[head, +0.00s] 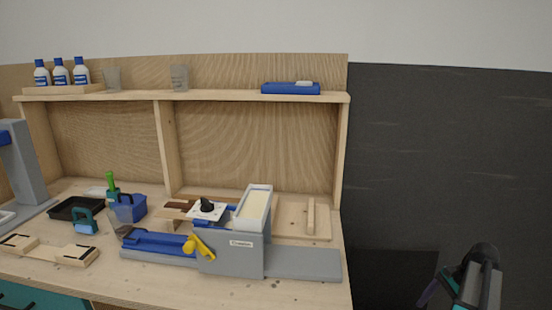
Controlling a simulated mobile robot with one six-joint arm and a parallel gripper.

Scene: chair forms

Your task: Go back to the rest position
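My gripper (440,288) is at the lower right of the head view, in front of the dark wall panel and to the right of the workbench. It is small and partly cut off by the frame's lower edge, so I cannot tell whether it is open or shut. No object shows at it. It is apart from the bench and everything on it.
The wooden workbench (150,287) carries a grey and blue machine (233,258) with a yellow lever, a black tray (76,208) and a blue container (131,207). A shelf (220,95) holds bottles, cups and a blue tray (290,89). The space around my gripper looks clear.

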